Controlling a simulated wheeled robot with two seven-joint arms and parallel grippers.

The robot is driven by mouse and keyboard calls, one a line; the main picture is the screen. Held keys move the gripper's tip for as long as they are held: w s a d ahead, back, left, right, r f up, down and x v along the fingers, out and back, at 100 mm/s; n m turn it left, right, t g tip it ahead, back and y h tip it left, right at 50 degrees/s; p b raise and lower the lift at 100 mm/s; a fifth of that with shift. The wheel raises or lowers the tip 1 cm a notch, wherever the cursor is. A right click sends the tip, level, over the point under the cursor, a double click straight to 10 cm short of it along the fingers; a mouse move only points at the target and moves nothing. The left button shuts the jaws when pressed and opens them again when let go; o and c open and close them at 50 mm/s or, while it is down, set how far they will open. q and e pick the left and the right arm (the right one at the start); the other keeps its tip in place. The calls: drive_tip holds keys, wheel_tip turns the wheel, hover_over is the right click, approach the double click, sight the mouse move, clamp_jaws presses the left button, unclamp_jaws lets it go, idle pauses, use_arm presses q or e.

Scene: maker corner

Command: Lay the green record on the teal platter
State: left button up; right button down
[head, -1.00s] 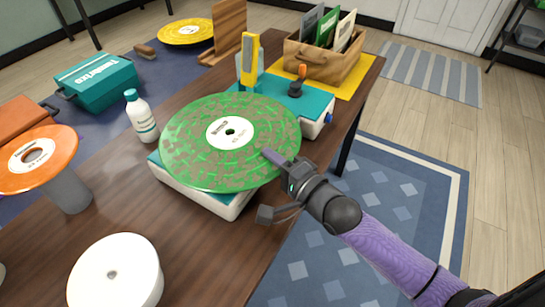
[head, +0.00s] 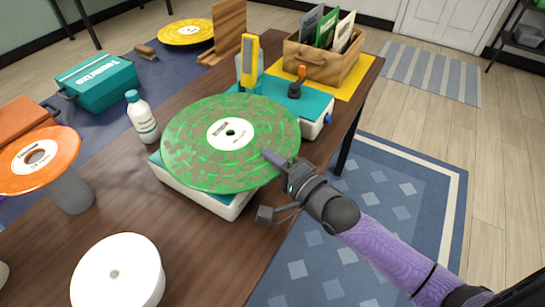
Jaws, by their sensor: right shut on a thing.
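The green record (head: 195,150), mottled with brown and with a white label, shows over the white and teal record player (head: 215,203). My right gripper (head: 275,158) is shut on the record's right edge. The record hides most of the player's top, and the teal platter is hidden or cannot be told apart; a little teal shows at the left corner (head: 156,158) and at the back. I cannot tell whether the record touches the platter. My left gripper is not in view.
A white bottle (head: 143,118) stands close to the record's left. An orange record on a grey stand (head: 72,195) and a white round thing (head: 118,275) are nearer. Behind are a yellow brush (head: 249,60) and a wooden crate (head: 325,67). Bare table (head: 200,245) lies in front.

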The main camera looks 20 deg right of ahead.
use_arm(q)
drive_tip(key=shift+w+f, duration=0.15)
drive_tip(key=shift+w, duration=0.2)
use_arm(e)
drive_tip(key=shift+f, duration=0.15)
use_arm(q)
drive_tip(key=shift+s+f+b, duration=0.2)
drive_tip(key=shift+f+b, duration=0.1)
drive_tip(key=shift+b, duration=0.2)
use_arm(e)
drive_tip(key=shift+f, duration=0.45)
drive_tip(key=c, duration=1.1)
unclamp_jaws()
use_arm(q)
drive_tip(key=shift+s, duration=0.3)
use_arm(e)
drive_tip(key=shift+o, duration=0.4)
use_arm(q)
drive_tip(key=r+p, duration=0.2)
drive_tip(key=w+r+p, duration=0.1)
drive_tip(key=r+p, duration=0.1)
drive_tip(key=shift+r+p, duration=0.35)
use_arm(e)
drive_tip(key=v, duration=1.1)
